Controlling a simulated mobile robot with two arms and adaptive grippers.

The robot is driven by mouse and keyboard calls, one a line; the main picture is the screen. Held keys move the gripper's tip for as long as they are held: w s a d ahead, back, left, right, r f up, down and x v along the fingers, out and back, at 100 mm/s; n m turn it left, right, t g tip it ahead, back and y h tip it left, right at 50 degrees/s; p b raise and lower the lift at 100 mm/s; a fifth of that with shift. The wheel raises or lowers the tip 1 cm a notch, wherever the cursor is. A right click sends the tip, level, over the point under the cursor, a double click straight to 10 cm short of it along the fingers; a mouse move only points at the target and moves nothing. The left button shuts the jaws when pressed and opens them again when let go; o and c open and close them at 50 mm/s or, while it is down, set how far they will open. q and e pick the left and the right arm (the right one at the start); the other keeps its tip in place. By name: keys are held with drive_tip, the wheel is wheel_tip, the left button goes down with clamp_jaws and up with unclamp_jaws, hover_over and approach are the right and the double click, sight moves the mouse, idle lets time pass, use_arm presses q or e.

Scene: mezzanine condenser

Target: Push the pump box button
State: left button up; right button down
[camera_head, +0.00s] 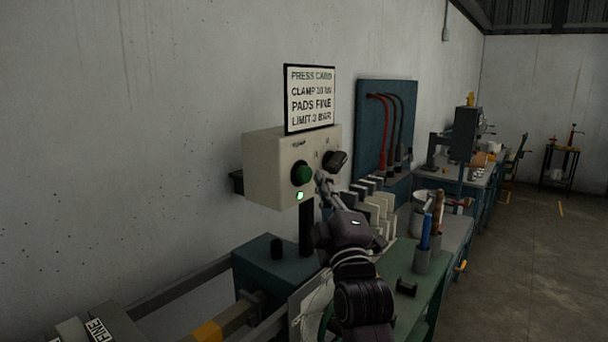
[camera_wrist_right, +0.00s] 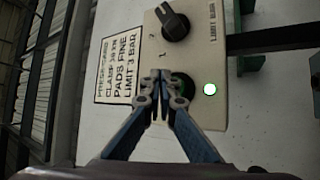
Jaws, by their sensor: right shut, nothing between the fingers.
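The pump box (camera_head: 262,168) is a cream control box on the wall, at the middle of the head view; its face (camera_wrist_right: 207,55) fills the upper part of the wrist view. A round dark green button (camera_head: 302,173) sits on that face, above a small lit green lamp (camera_head: 300,196). My right gripper (camera_head: 321,177) is shut and empty, its tips just right of the button in the head view. In the wrist view the closed tips (camera_wrist_right: 160,78) partly cover the button (camera_wrist_right: 184,82); I cannot tell whether they touch it. My left gripper is not in view.
A black rotary knob (camera_head: 336,160) sits on the box, right of the button. A sign (camera_head: 309,99) stands above the box. A green bench (camera_head: 429,277) with cups of tools (camera_head: 422,260) and upright pads (camera_head: 378,208) lies to the right. The floor at far right is open.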

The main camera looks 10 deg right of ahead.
drive_tip(key=shift+w, duration=0.1)
drive_tip(key=shift+w+a, duration=0.25)
drive_tip(key=shift+a, duration=0.05)
drive_tip(key=shift+w+a, duration=0.35)
drive_tip(key=shift+w, duration=0.15)
idle(0.8)
drive_tip(key=shift+s+d+p, duration=0.1)
drive_tip(key=shift+p, duration=0.2)
drive_tip(key=shift+s+d+p, duration=0.3)
drive_tip(key=shift+s+d, duration=0.2)
drive_tip(key=shift+s, duration=0.3)
drive_tip(key=s+d+p, duration=0.2)
drive_tip(key=s+d, duration=0.1)
drive_tip(key=s, duration=0.1)
drive_tip(key=shift+s+d, duration=0.35)
drive_tip(key=shift+d, duration=0.05)
drive_tip(key=shift+f, duration=0.1)
